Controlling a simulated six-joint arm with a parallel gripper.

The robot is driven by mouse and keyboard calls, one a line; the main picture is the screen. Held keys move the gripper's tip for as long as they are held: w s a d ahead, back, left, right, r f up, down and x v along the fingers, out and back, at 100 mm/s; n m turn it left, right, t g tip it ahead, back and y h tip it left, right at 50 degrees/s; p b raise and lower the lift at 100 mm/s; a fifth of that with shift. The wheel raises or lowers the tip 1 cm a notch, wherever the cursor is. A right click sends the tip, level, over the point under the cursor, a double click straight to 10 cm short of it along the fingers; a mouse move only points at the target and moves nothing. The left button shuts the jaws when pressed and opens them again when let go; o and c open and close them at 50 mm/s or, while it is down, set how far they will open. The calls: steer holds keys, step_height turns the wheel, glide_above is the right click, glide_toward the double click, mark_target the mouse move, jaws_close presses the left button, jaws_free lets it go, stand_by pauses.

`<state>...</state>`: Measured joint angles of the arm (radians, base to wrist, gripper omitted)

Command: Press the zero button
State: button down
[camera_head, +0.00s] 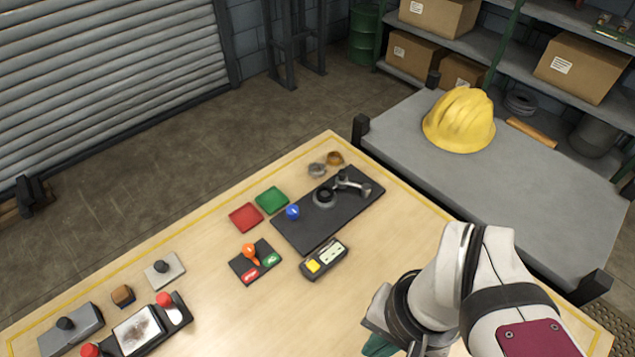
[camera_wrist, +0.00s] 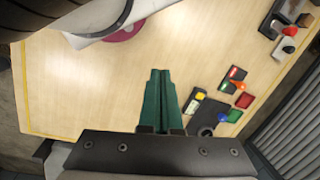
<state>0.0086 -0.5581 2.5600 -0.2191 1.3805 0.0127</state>
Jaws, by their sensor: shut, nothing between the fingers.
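A small dark handheld device (camera_head: 325,260) with a pale display lies on the wooden table, right of the table's middle. A yellow button (camera_head: 313,266) sits at its left end; no lettering on it is readable. In the wrist view the yellow button (camera_wrist: 200,96) shows small, to the right of my fingers. My gripper (camera_head: 378,346) is at the bottom of the head view, in front of and to the right of the device, clear of it. Its green fingers (camera_wrist: 158,98) are shut and empty in the wrist view.
Beside the device are a dark plate (camera_head: 300,236) with a blue knob and a metal clamp-like part, and a panel (camera_head: 243,267) with an orange lever. Red (camera_head: 246,217) and green (camera_head: 272,200) trays lie behind. The table's front middle is clear.

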steer(key=m+t+y, duration=0.2)
steer(key=m+y, duration=0.5)
steer(key=m, duration=1.6)
glide_above(318, 268)
step_height(318, 268, down, 9)
steer(key=shift+w+r, duration=0.1)
steer(key=shift+r, duration=0.1)
steer(key=shift+f, duration=4.4)
steer(key=shift+f, duration=0.4)
